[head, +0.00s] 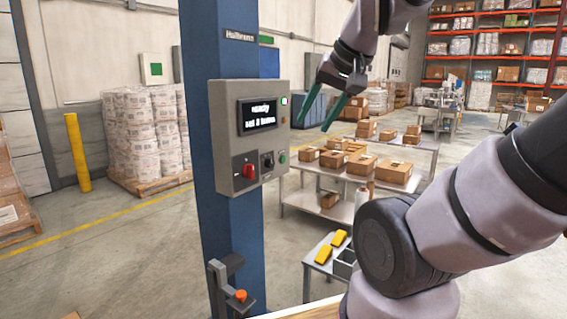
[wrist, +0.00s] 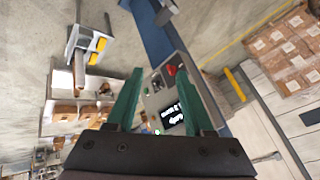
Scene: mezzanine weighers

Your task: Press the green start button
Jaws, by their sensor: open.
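A grey control box (head: 249,134) is mounted on a blue post (head: 227,235). The green button (head: 282,157) is low on the right of its front, beside a black dial (head: 267,160) and a red rotary switch (head: 248,172). The button also shows small in the wrist view (wrist: 147,90). A lit screen (head: 258,115) is above them, with a small green light (head: 284,100) beside it. My gripper (head: 314,124) is open and empty, with green fingers pointing down, right of the box in the head view. In the wrist view the box lies between and beyond the fingers (wrist: 165,72).
A bracket with an orange knob (head: 240,295) juts from the lower post. Tables with several cartons (head: 361,165) and a low table with yellow items (head: 324,254) stand to the right. A yellow bollard (head: 78,152) and pallet stacks are behind left.

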